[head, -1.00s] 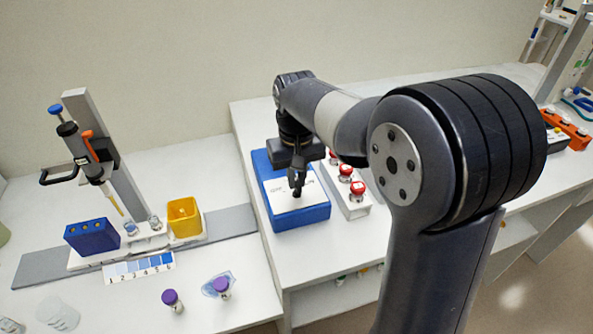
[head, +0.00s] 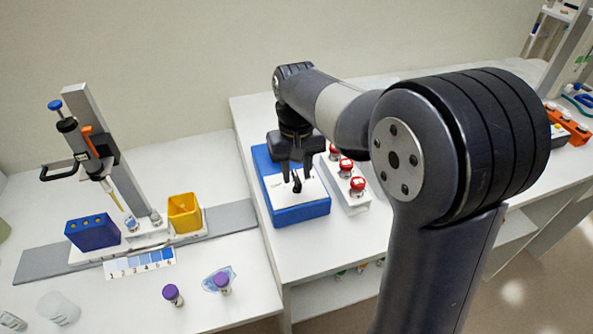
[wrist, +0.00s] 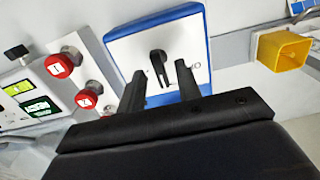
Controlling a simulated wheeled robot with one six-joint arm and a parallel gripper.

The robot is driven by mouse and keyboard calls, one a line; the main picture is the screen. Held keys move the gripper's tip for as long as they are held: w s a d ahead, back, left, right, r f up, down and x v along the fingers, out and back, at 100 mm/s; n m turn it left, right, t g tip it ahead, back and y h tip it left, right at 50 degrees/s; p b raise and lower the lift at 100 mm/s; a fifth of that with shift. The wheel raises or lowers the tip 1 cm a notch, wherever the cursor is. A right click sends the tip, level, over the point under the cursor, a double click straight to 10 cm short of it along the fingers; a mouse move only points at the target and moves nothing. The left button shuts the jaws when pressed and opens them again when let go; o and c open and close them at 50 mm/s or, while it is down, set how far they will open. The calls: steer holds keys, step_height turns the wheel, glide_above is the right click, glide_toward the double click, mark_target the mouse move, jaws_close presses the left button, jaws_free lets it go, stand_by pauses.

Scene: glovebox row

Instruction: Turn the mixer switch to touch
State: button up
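The mixer is a blue box (head: 305,216) with a white top plate (wrist: 130,53). A black switch (head: 297,185) stands in the middle of the plate. The switch also shows in the wrist view (wrist: 158,66), its long pointer running toward my gripper. My gripper (head: 296,170) is above the switch, pointing down. In the wrist view my gripper (wrist: 161,88) is open, with one finger on each side of the pointer's line and a gap to both. Whether the fingertips are down at the switch's height is hard to tell. The plate's lettering is mostly hidden by the fingers.
A white strip with several red-capped knobs (head: 357,186) stands close to the mixer's right side. To the left are a pipette stand (head: 103,135), a yellow cup (head: 184,214), a blue block (head: 92,232) and purple-capped vials (head: 172,294). Bench in front of the mixer is clear.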

mark_target(296, 176)
step_height(296, 176, up, 10)
stand_by(0.4)
stand_by(0.5)
step_height(296, 176, down, 11)
steer(key=shift+f, duration=0.1)
steer(key=shift+r+n+b, duration=0.2)
steer(key=shift+n+b, duration=0.35)
steer(key=shift+n, duration=0.25)
steer(key=shift+r, duration=0.1)
